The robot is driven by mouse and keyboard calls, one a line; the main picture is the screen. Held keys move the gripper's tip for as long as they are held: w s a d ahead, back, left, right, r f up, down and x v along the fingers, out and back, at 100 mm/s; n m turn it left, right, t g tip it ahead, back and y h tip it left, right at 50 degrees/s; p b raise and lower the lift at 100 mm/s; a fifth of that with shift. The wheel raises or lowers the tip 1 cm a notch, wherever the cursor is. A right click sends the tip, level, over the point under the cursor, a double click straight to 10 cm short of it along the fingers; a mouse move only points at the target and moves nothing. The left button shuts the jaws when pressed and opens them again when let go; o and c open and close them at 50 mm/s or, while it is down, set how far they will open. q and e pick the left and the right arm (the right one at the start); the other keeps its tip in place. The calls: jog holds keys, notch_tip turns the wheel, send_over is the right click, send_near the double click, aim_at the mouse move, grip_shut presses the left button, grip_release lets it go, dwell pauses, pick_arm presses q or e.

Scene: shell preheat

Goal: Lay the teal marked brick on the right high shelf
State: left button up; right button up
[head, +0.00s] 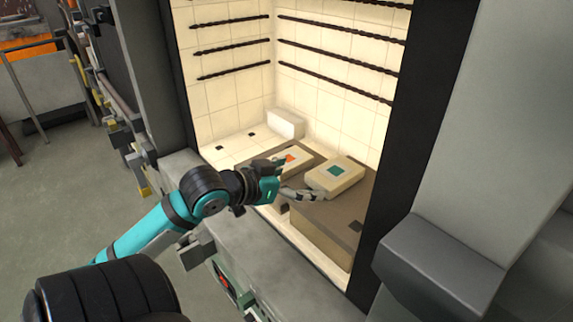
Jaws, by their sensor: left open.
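The teal marked brick (350,170) is a cream block with a teal square on top. It lies flat on the right high shelf (335,222), a brown slab inside the kiln chamber. My left gripper (303,179) is open at the brick's left end. One finger is on the far side by the orange marked brick, the other along the near side of the teal marked brick. I cannot tell whether the fingers touch it. My right gripper is not in view.
A cream brick with an orange mark (295,157) lies just left of the teal one, partly behind my gripper. A plain white block (286,124) stands at the back. Dark heating rods (335,75) line the walls. The chamber's dark right frame (415,115) stands close to the shelf.

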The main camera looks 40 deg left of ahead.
pick_arm(q)
jog(key=shift+p+v, duration=0.45)
jog(key=shift+v, duration=1.25)
